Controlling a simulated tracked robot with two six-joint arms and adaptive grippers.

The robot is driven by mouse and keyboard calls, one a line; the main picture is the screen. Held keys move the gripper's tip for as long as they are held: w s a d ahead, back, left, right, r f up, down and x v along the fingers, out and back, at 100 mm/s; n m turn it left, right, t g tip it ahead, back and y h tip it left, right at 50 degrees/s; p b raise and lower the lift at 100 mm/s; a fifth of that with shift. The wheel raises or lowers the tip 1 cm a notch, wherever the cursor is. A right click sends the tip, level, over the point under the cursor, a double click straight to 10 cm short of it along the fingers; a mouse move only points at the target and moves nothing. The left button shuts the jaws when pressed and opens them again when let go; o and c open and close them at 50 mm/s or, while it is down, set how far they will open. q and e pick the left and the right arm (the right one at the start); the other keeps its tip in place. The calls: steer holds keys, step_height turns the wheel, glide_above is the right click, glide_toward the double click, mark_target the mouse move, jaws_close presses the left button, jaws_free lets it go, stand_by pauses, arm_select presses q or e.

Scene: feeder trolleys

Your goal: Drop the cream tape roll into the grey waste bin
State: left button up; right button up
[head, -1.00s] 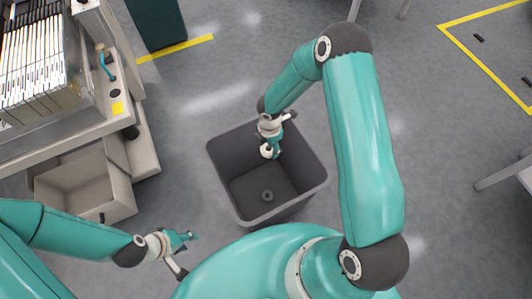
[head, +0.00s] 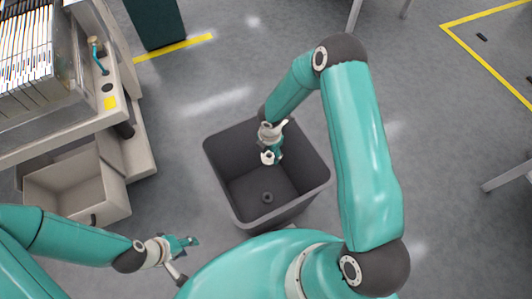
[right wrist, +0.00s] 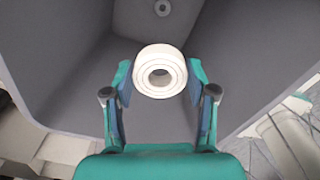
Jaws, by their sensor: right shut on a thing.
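The cream tape roll (head: 267,158) is a thick, pale ring with a round hole. In the right wrist view, the roll (right wrist: 150,57) sits between the two fingers of my right gripper (right wrist: 160,80), which is shut on it. In the head view, my right gripper (head: 271,151) holds it over the opening of the grey waste bin (head: 232,206). The bin's dark inner walls fill much of the right wrist view (right wrist: 75,85). My left gripper (head: 189,259) looks open and empty, left of the bin's near corner.
A small dark ring (head: 267,197) lies on the bin floor. A trolley (head: 75,128) with upright packed items stands at the left, with an open pale box (head: 122,205) below it. A dark green block (head: 155,22) stands at the back.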

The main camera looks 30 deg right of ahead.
mark_target(270, 154)
steer(key=o, duration=1)
steer(key=shift+r, duration=0.1)
step_height(270, 154, up, 12)
stand_by(0.5)
